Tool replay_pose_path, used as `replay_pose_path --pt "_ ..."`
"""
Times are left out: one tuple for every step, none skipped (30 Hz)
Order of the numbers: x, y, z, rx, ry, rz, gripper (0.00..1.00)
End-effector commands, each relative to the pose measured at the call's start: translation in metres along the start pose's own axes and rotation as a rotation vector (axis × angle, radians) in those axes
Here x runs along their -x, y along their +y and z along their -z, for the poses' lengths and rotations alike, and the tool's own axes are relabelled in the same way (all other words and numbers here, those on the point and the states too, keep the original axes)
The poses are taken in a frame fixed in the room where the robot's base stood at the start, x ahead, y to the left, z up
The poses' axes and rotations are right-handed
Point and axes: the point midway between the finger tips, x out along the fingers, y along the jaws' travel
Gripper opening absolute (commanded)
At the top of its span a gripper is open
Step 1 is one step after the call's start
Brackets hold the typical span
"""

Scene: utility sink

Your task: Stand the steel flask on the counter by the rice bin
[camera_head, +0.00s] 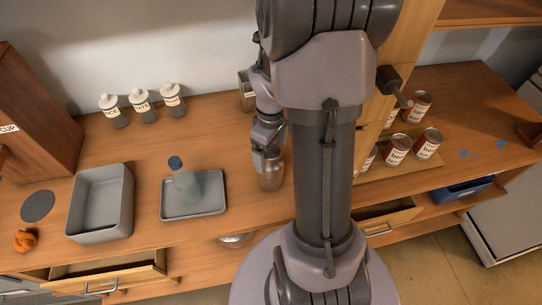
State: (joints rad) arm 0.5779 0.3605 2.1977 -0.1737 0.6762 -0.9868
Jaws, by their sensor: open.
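A steel-coloured cylinder (271,176), which looks like the steel flask, stands upright on the wooden counter (230,150) just left of my arm. My gripper (266,153) is open at its upper part, with a finger in front of it. I cannot tell whether they touch, and the cylinder's top is partly hidden. The rice bin (117,117) appears to be the leftmost of three labelled canisters with pale lids at the back left. Its label is partly readable as "ICE". Bare counter lies in front of it.
A clear bottle with a blue cap (186,188) stands on a grey tray (176,213). A grey basin (75,208) is left of it. Another metallic container (245,92) is partly hidden behind my arm. Several cans (398,149) stand at right. A drawer (108,274) is open at the front.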

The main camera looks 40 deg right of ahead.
Motion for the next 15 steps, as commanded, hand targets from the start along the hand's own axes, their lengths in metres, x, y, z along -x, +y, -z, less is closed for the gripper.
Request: replay_pose_path --pt "0.02 0.001 0.001 -0.001 0.003 -0.003 0.9" --pt "0.029 0.001 0.0 0.0 0.003 -0.004 0.9" --pt "0.039 0.001 0.001 0.0 0.003 -0.003 0.9" --pt "0.047 0.001 0.001 0.0 0.003 -0.004 0.9" --pt "0.054 0.0 0.001 -0.001 0.002 -0.002 0.9" --pt "0.061 0.001 0.0 0.0 0.002 -0.003 0.9" --pt "0.066 0.0 0.0 0.0 0.001 -0.002 0.9" --pt "0.07 0.0 0.0 0.0 0.001 -0.002 0.9" --pt "0.074 0.0 0.0 0.0 0.001 -0.001 0.9" --pt "0.077 0.0 0.0 0.0 0.001 -0.001 0.9" --pt "0.078 0.0 0.0 0.0 0.001 -0.001 0.9" --pt "0.08 0.0 0.0 0.0 0.0 0.0 0.9" --pt "0.08 0.0 0.0 0.0 0.0 0.0 0.9" --pt "0.08 0.0 0.0 0.0 0.0 0.0 0.9" --pt "0.082 -0.002 0.001 -0.004 0.004 -0.002 0.9"
